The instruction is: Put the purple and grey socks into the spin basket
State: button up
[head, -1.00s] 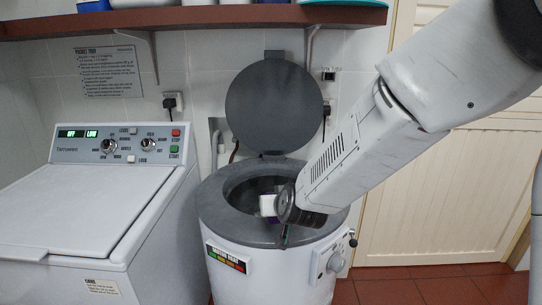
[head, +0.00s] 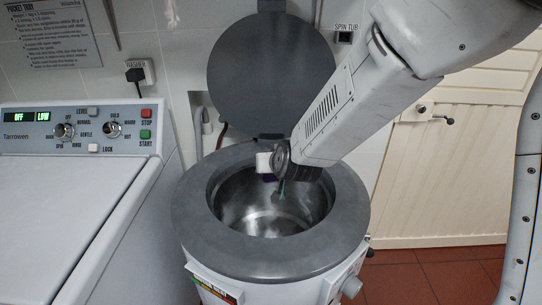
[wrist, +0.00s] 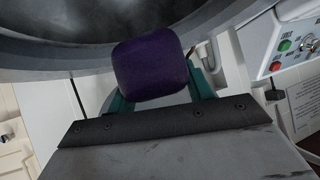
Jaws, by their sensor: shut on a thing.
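My gripper (head: 281,187) is over the back right part of the spin tub's opening, mostly hidden behind my arm's end in the head view. Its teal fingers are shut on a purple sock (wrist: 150,68), a rounded bundle in the wrist view. Only a dark purple patch of it (head: 270,178) shows in the head view. The spin basket (head: 262,212) is the shiny metal drum inside the grey ring. I see no sock in its visible part. I see no grey sock in either view.
The round grey lid (head: 262,75) stands open behind the tub. The grey tub rim (head: 205,255) surrounds the opening. A white washer (head: 60,200) stands close on the left. A cream door (head: 440,180) is at the right, with red floor tiles in front.

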notch_tip(320, 180, down, 9)
jog(key=shift+r, duration=0.2)
dwell(0.3)
jog(key=o, duration=1.2)
jog(key=shift+o, duration=0.2)
jog(key=shift+r, duration=0.1)
